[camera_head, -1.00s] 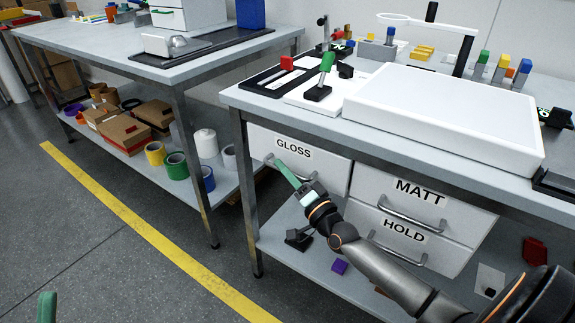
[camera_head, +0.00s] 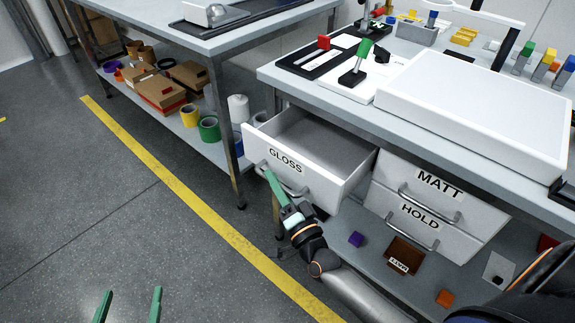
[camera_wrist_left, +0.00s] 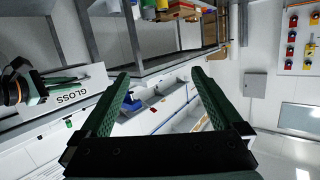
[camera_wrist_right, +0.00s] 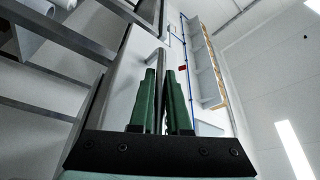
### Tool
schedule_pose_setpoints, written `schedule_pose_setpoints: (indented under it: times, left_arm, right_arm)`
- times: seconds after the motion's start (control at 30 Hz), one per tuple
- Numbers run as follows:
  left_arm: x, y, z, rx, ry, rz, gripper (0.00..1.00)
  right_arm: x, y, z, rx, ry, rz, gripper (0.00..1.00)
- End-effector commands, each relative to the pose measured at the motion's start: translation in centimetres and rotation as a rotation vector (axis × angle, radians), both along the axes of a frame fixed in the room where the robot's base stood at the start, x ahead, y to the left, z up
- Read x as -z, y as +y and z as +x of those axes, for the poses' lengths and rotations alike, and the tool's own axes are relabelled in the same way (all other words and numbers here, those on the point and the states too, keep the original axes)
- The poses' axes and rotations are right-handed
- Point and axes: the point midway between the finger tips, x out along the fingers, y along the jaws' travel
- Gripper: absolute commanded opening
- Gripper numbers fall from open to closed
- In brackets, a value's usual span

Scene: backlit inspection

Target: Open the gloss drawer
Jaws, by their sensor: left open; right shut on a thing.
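The gloss drawer (camera_head: 306,184) is pulled well out from under the right bench, and its empty-looking inside (camera_head: 318,137) shows in the head view. Its label also shows in the left wrist view (camera_wrist_left: 72,97). My right gripper (camera_head: 268,176) is at the bar handle (camera_head: 285,184) on the drawer's front. In the right wrist view its green fingers (camera_wrist_right: 165,95) are shut on the handle (camera_wrist_right: 161,80). My left gripper (camera_head: 130,303) is low at the head view's bottom left, open and empty, away from the drawer. Its two green fingers (camera_wrist_left: 165,95) stand wide apart in the left wrist view.
A white light panel (camera_head: 470,125) stands on the bench. A brown bin (camera_head: 404,255) and a purple block (camera_head: 356,239) lie on the shelf below. The floor at left is clear.

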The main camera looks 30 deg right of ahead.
Motion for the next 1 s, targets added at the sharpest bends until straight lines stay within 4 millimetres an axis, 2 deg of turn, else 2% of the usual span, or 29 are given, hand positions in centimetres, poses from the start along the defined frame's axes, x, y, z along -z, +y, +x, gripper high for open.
schedule_pose_setpoints:
  times: [0.2,0.4,0.6,0.97,1.0]
  left_arm:
    - [4.4,0.0,-2.0,-0.013,0.198,-0.001,1.0]
    - [6.8,-0.1,-3.4,-0.017,0.303,0.0,1.0]
    - [7.8,-0.1,-4.0,-0.018,0.346,0.0,1.0]
    - [7.9,-0.1,-4.0,-0.019,0.35,0.0,1.0]
    - [7.9,-0.1,-4.0,-0.019,0.35,0.0,1.0]
  right_arm:
    - [-0.1,2.8,-1.2,0.0,0.002,0.003,0.0]
    - [0.0,4.5,-1.9,-0.001,0.001,0.002,0.0]
    - [0.1,5.1,-2.2,0.0,0.001,0.0,0.0]
    - [0.1,5.2,-2.2,0.0,0.001,-0.001,0.0]
    - [0.1,5.2,-2.2,0.0,0.001,-0.001,0.19]
